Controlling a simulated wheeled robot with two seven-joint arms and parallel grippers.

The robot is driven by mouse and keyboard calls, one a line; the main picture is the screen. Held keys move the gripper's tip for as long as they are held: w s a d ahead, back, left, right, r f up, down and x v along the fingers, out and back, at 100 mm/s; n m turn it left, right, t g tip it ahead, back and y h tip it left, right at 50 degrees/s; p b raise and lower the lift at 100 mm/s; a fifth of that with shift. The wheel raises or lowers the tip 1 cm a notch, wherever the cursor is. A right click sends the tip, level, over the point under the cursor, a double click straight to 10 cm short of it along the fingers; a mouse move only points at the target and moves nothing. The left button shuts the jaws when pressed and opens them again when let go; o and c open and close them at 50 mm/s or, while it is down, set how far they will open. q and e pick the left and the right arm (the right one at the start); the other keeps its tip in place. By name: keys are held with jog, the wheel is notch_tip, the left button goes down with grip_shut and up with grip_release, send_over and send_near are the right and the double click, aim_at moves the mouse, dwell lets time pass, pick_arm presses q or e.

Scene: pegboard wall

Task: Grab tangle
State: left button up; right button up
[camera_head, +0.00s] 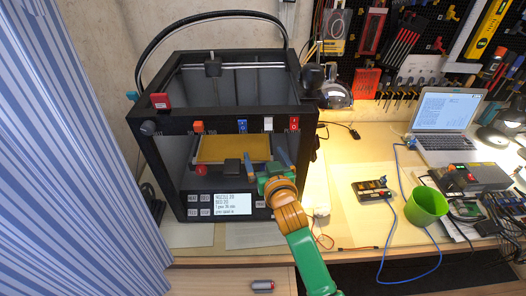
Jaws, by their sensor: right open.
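A black box-shaped 3D printer (166,128) with an open front stands on the desk. Its yellow bed (222,149) shows inside. I cannot clearly make out a tangle; a small red lump (201,170) and a dark block (232,166) sit low in the printer's front, in front of the bed. My right gripper (267,163), green with blue fingers, is at the right side of the printer's front opening. It is open, with no held thing visible, to the right of the dark block. My left gripper is out of view.
A green cup (426,206), a laptop (446,122) and a small device with a blue cable (371,190) are on the desk to the right. Tools hang on the pegboard behind. A blue striped curtain (75,150) covers the left side.

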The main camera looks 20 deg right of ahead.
jog(key=shift+s, duration=0.15)
jog(key=shift+s+r, duration=0.1)
jog(key=shift+c, duration=1.3)
jog(key=c, duration=1)
jog(key=shift+c, duration=0.2)
